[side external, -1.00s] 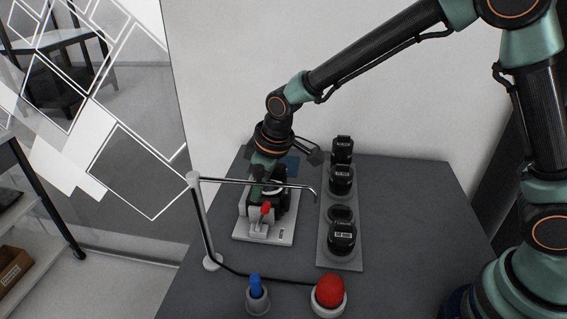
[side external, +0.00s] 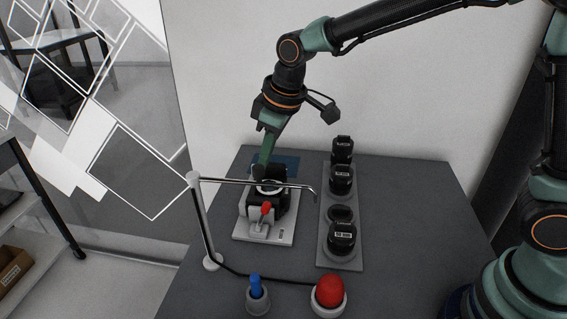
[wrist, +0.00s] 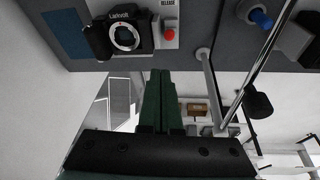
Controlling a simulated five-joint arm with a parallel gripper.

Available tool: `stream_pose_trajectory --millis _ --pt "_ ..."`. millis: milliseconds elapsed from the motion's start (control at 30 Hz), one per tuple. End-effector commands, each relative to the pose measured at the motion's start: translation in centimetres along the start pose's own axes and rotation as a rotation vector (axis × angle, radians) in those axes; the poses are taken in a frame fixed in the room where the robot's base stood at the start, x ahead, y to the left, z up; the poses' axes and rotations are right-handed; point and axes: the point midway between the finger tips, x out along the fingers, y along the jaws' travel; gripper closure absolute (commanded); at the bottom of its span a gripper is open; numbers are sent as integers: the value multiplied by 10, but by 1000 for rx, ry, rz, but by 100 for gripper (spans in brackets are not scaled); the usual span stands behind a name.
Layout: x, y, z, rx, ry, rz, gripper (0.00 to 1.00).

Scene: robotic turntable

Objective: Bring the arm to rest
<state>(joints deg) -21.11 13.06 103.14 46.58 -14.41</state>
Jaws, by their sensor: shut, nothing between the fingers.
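My gripper (side external: 265,168) is shut and empty, with its green fingers pointing down behind and above the black camera body (side external: 278,201). In the wrist view my gripper (wrist: 161,76) shows its two fingers pressed together. The camera body (wrist: 123,33) lies beyond the fingertips to the upper left there, with its round lens mount open. It sits on a pale base plate (side external: 285,236) with a red-tipped part (side external: 266,208) in front. The side view does not clearly show the gap between fingertips and camera.
A grey rack (side external: 325,252) holds several black lenses (side external: 342,238) to the right. A metal stand (side external: 203,222) with a bent rod reaches over the front of the base plate. A blue knob (side external: 256,285) and a red dome (side external: 330,291) stand at the front. Open air surrounds my wrist.

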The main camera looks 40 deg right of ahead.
Motion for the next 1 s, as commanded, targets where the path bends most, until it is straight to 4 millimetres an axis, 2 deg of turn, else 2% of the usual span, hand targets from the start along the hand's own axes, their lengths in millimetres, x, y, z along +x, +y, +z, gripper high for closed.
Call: stream_pose_trajectory --millis 133,533,633,767,1000 --pt "-9 1 4 0 -1 1 100" --pt "-11 2 5 1 -1 2 100" --pt "-19 6 10 23 7 8 100" --pt "-41 21 30 95 29 28 100" --pt "-88 47 94 293 84 82 100"
